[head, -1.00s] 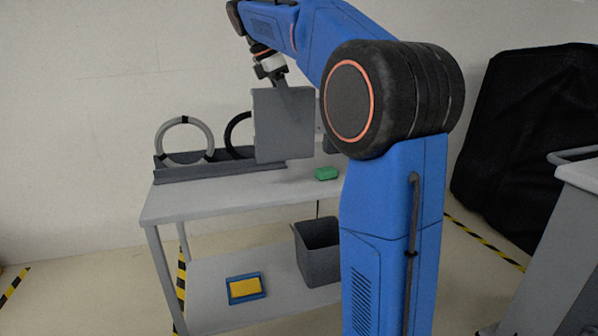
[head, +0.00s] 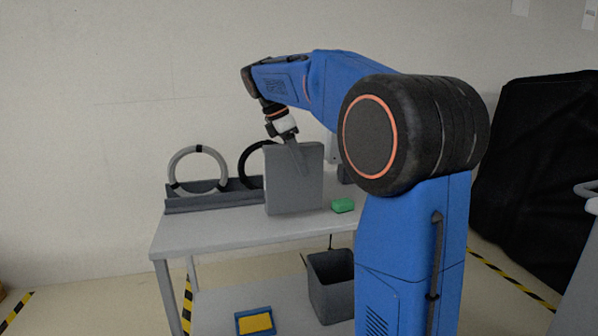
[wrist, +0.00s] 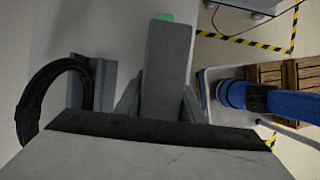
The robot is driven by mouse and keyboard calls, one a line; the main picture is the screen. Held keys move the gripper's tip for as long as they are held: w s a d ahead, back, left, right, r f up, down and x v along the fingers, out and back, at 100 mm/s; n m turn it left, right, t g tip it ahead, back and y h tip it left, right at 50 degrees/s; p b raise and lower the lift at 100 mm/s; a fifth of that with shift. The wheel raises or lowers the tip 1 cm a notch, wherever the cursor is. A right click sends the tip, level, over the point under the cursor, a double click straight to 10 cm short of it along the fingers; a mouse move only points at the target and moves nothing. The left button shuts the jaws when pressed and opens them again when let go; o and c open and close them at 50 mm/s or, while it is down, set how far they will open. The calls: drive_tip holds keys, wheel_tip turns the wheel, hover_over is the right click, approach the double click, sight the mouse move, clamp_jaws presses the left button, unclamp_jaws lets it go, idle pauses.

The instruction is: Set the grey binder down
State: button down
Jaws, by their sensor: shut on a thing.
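The grey binder (head: 293,182) stands upright at the cart's grey top (head: 225,236), in front of the rack; its lower edge looks at or very near the surface, and I cannot tell whether it touches. My gripper (head: 294,152) is above it, shut on its upper part. In the wrist view the binder (wrist: 167,70) lies between the two grey fingers (wrist: 158,105).
A dark rack (head: 205,199) holds a grey ring (head: 174,170) and a black ring (head: 243,165) behind the binder. A green block (head: 342,205) lies to its right. Below are a grey bin (head: 331,287) and a blue tray (head: 240,326). The cart top's left front is clear.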

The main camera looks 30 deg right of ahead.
sight(283, 145)
drive_tip(key=shift+f, duration=1.1)
drive_tip(key=c, duration=1.2)
unclamp_jaws()
drive_tip(key=shift+f, duration=0.15)
drive_tip(key=v, duration=1.2)
